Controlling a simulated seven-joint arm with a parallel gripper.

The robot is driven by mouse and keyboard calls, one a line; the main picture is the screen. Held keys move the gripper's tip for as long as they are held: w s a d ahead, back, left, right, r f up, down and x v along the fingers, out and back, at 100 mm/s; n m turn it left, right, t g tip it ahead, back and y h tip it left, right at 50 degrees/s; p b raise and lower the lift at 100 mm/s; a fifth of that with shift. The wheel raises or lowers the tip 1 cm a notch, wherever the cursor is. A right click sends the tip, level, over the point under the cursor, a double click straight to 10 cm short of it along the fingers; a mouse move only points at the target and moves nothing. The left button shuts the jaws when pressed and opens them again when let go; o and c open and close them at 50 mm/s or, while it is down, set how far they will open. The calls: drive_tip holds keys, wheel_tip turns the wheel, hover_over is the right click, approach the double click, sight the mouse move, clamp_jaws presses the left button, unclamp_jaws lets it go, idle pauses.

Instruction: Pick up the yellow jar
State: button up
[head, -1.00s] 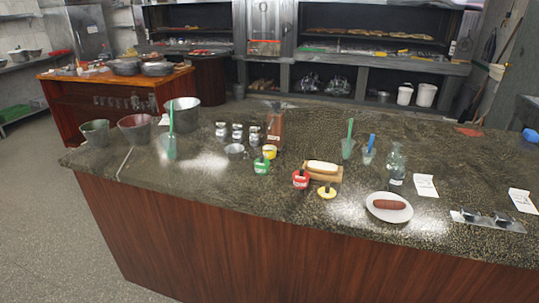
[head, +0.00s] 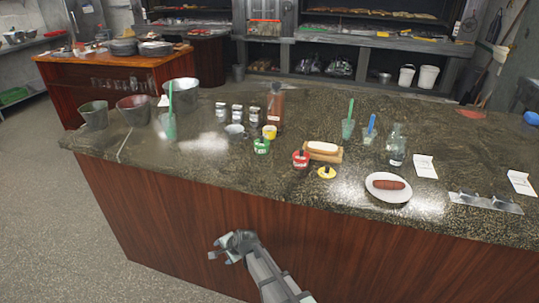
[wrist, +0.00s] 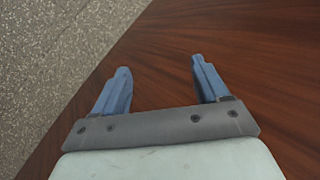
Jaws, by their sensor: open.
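The yellow jar (head: 269,132) stands on the dark stone counter (head: 330,125), just behind a green jar (head: 261,146). It looks open at the top. A flat yellow lid with a dark knob (head: 327,172) lies apart from it, nearer the front edge. My gripper (head: 216,247) is in front of the counter, below its top, well short of the jar. In the wrist view my gripper (wrist: 160,66) is open and empty, with wood panel and floor beyond its fingers. The jar is not in the wrist view.
A red jar (head: 300,159), a bun on a wooden board (head: 323,158) and a plate with a sausage (head: 389,199) are to the right. A grey cup (head: 235,132) is close on the left, a brown bottle (head: 276,105) behind. The counter's front edge lies between gripper and jar.

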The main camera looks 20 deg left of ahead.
sight(269, 130)
drive_tip(key=a+r+m+y, duration=0.2)
drive_tip(key=a+r+y, duration=0.1)
drive_tip(key=a+r, duration=1.2)
drive_tip(key=w+a+r+m+y, duration=0.1)
drive_tip(key=w+a+r, duration=0.15)
drive_tip(key=r, duration=0.55)
drive_tip(key=w+a+r+t, duration=0.1)
drive_tip(key=w+r, duration=0.2)
drive_tip(key=r, duration=0.5)
drive_tip(key=w+a+r+m+y, duration=0.1)
drive_tip(key=w+a+r, duration=0.1)
drive_tip(key=r, duration=0.6)
drive_tip(key=w+d+m+g, duration=0.1)
drive_tip(key=w+d+m, duration=0.1)
drive_tip(key=w+d, duration=0.9)
drive_tip(key=w+d+f+m+g+y, duration=0.1)
drive_tip(key=w+d+m, duration=0.2)
drive_tip(key=w+d, duration=0.8)
drive_tip(key=w+d+f+m+g, duration=0.1)
drive_tip(key=w+d+m, duration=0.2)
drive_tip(key=w+d, duration=0.7)
drive_tip(key=shift+w+d+y, duration=0.15)
drive_tip(key=shift+w+d, duration=0.05)
drive_tip(key=shift+d, duration=1.3)
drive_tip(key=shift+w+d+y, duration=0.15)
drive_tip(key=shift+w+d, duration=0.05)
drive_tip(key=shift+d, duration=1.3)
drive_tip(key=x, duration=1.3)
drive_tip(key=shift+s+a+f, duration=0.2)
drive_tip(key=shift+a, duration=0.1)
